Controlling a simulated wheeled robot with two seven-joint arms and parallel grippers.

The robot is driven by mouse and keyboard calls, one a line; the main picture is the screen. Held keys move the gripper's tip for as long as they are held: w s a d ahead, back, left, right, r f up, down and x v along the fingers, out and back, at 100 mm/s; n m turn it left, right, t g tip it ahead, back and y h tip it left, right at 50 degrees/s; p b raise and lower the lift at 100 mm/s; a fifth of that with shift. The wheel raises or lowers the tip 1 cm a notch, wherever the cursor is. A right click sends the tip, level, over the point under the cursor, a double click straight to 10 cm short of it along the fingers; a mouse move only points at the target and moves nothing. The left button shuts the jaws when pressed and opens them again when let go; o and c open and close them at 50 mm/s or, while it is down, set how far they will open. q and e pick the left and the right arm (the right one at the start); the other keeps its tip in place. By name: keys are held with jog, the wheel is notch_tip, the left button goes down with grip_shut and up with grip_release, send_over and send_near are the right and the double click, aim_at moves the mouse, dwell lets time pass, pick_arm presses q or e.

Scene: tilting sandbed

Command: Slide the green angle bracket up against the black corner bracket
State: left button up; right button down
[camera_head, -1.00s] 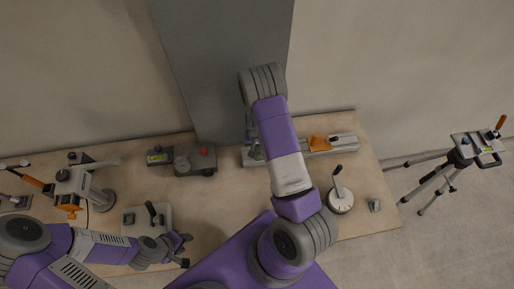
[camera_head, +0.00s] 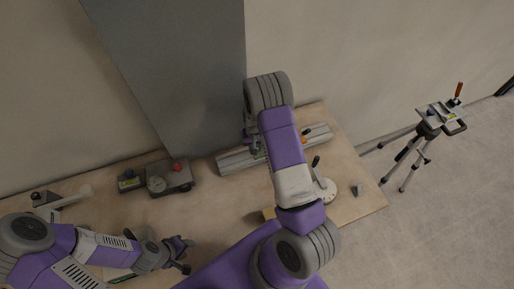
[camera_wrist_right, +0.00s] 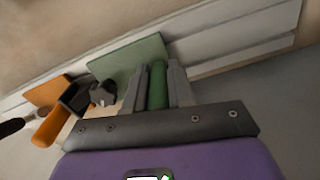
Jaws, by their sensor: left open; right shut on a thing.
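The green angle bracket (camera_wrist_right: 130,62) shows in the right wrist view as a flat plate with an upright green grip (camera_wrist_right: 157,84). My right gripper (camera_wrist_right: 158,90) is shut on that grip. The black corner bracket (camera_wrist_right: 74,99) is to the left, beside an orange piece (camera_wrist_right: 48,93). A dark knob (camera_wrist_right: 103,93) stands between the black piece and the green plate and partly hides the space there, so I cannot tell if they touch. In the head view my right arm covers most of this. My left gripper (camera_head: 181,253) is open and empty above the table's front left.
A pale slotted rail (camera_head: 235,161) runs along the back of the table (camera_head: 215,215). A grey device with a red knob (camera_head: 172,178) stands left of it. A round crank base (camera_head: 325,190) is to the right. A tripod (camera_head: 430,130) stands off the table.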

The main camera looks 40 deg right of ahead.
jog(key=shift+d, duration=0.1)
jog(key=c, duration=1)
grip_release()
jog(key=shift+o, duration=0.2)
jog(key=shift+r, duration=0.1)
notch_tip(320, 180, up, 7)
jog(key=shift+r, duration=0.2)
